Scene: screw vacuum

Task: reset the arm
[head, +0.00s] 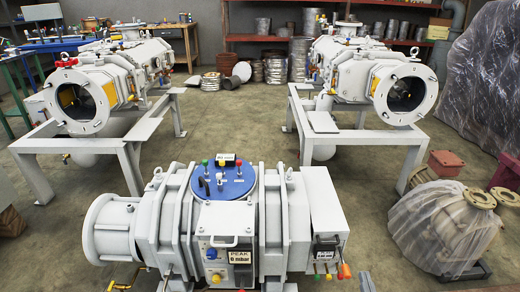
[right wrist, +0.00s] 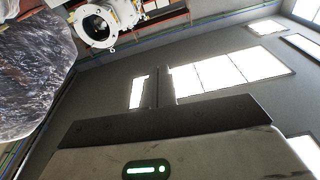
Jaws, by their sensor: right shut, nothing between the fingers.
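My right gripper (right wrist: 156,86) shows in the right wrist view as a pale housing with a green light and a dark bar. Its narrow dark fingers stand together above the bar, shut and empty, against a grey wall and bright windows. In the head view a small grey tip (head: 367,282) at the bottom edge looks like part of my right arm or gripper; most of it is out of frame. My left gripper is not in view.
Two more white pumps stand on frames at the back left (head: 88,95) and back right (head: 385,80). A plastic-wrapped part (head: 440,228) sits at the right, below a large wrapped heap (head: 480,85). Buckets and shelves line the back wall.

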